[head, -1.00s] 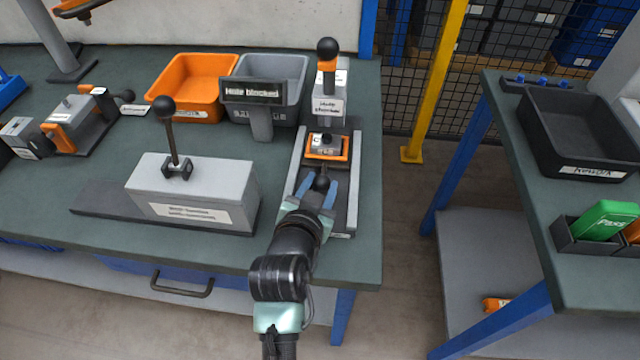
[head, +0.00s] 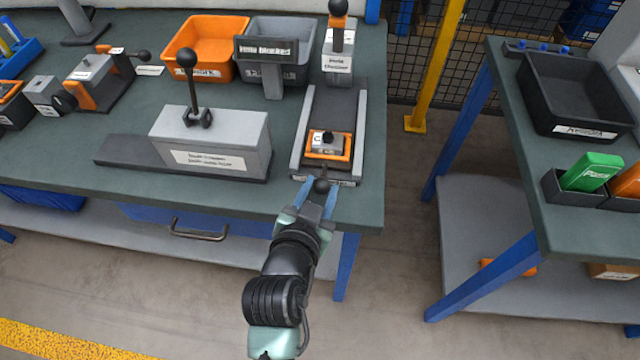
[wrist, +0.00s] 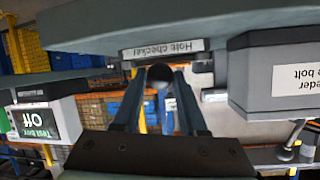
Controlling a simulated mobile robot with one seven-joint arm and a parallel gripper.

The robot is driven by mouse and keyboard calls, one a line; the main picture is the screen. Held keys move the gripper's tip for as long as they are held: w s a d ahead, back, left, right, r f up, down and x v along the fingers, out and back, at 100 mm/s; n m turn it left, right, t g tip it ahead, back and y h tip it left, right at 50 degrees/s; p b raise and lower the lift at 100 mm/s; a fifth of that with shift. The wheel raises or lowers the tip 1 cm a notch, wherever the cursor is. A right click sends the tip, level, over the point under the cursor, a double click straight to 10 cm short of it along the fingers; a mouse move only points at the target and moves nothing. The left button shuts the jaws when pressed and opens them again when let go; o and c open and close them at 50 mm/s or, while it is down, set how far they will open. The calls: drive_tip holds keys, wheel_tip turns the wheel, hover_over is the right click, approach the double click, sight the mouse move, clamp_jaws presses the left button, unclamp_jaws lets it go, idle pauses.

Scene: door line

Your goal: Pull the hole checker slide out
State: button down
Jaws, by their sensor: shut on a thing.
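The hole checker (head: 338,65) stands at the back right of the bench, with a grey slide track running toward the front edge. Its slide (head: 327,147), an orange-framed carrier with a grey part and black knob on top, sits at the front end of the track. A black ball handle (head: 321,186) sticks out in front of the slide, by the bench edge. My gripper (head: 317,192) is shut on this ball handle, a finger on each side. The wrist view shows the ball (wrist: 160,75) between the fingers, below the "Hole checker" label.
A sign reading "Hole blocked" (head: 265,48) stands left of the checker. A grey box with a lever (head: 210,140) is on the bench to the left. Orange (head: 208,50) and grey bins are behind. A second bench (head: 590,235) is at the right, across a floor gap.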

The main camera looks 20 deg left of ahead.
drive_tip(key=shift+s+f, duration=0.15)
drive_tip(key=shift+f, duration=0.05)
drive_tip(key=shift+c, duration=2.3)
unclamp_jaws()
drive_tip(key=shift+r, duration=0.15)
drive_tip(key=v, duration=1.3)
